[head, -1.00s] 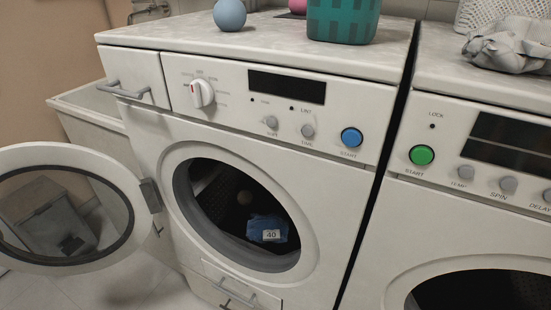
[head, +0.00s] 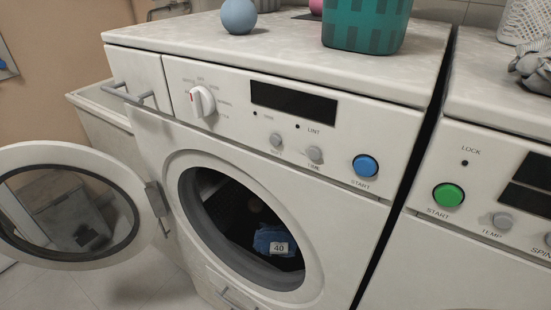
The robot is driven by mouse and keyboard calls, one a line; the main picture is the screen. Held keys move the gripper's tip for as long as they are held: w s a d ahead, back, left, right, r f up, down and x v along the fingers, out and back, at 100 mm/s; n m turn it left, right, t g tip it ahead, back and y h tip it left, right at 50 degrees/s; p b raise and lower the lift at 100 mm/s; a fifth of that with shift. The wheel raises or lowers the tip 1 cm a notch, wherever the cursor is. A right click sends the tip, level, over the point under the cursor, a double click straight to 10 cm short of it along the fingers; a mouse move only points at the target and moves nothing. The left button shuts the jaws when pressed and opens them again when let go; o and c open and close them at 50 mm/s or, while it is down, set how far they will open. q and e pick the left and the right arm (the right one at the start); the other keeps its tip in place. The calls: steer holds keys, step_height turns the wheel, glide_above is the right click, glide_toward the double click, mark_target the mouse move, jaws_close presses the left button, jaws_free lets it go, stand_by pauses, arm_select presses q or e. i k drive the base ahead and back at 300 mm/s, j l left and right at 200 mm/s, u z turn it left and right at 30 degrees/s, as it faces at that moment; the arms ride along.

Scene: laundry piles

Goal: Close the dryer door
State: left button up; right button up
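The dryer (head: 330,215) is the white machine in the middle of the head view, with a blue start button (head: 365,166) and a dial (head: 202,101). Its round door (head: 135,184) stands wide open, swung out to the left on a hinge (head: 155,199) at the left side of the opening. Through its glass (head: 70,215) a grey shape shows. A blue cloth with a "40" tag (head: 268,238) lies inside the dark drum, with a pale ball behind it. Neither of my grippers is in view.
A second machine with a green start button (head: 448,195) stands at the right across a narrow dark gap. A teal basket (head: 367,24) and a blue ball (head: 239,16) sit on the dryer top. Grey cloth (head: 535,68) lies at the far right. Tiled floor shows below the door.

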mark_target(146, 201)
steer(key=j+u, duration=0.1)
steer(key=j, duration=0.65)
steer(key=i+j, duration=0.15)
steer(key=j, duration=0.6)
steer(key=k+u, duration=0.05)
